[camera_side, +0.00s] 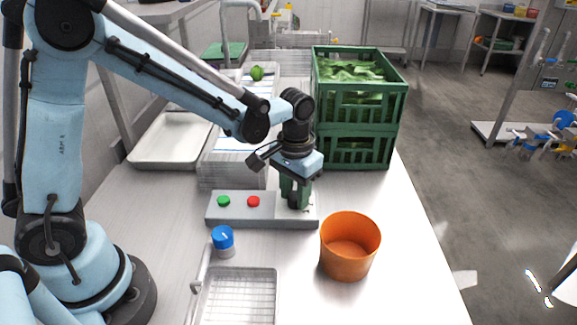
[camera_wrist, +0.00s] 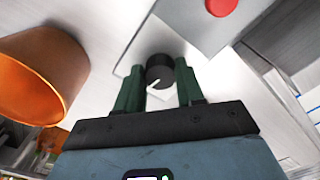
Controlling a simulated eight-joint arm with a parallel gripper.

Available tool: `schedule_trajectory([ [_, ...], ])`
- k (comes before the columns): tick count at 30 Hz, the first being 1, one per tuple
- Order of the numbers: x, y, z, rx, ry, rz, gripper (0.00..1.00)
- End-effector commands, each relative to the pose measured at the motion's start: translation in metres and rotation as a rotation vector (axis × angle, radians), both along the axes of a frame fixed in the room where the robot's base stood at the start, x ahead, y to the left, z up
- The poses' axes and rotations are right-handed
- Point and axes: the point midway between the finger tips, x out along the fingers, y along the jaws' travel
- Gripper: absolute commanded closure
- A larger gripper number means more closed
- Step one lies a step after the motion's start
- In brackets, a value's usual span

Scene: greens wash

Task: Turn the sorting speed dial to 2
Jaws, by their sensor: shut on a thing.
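The grey control box (camera_side: 237,213) lies on the table in the side view, with a green button (camera_side: 223,201) and a red button (camera_side: 253,201) on its left. In the wrist view, the dial (camera_wrist: 160,70) is a black round knob with a white pointer line, sitting between the two fingers of my gripper (camera_wrist: 160,86). The fingers are shut on it from both sides. I cannot read any scale numbers around the dial.
An orange pot (camera_side: 350,245) stands just in front of the box's right end. A blue-capped jar (camera_side: 223,241) and a wire basket (camera_side: 238,292) are in front. Stacked green crates (camera_side: 355,147) of leaves stand behind. A white tray (camera_side: 172,140) is at back left.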

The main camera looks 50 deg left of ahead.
Motion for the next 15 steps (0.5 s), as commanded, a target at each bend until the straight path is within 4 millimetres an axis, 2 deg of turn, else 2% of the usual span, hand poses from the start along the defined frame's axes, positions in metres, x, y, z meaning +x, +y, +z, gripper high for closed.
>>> schedule_trajectory([
  [6, -0.0001, -0.0004, 0.0005, 0.000, 0.001, 0.099, 0.93],
  [15, -0.0001, -0.0005, 0.0006, 0.000, 0.001, 0.149, 0.93],
])
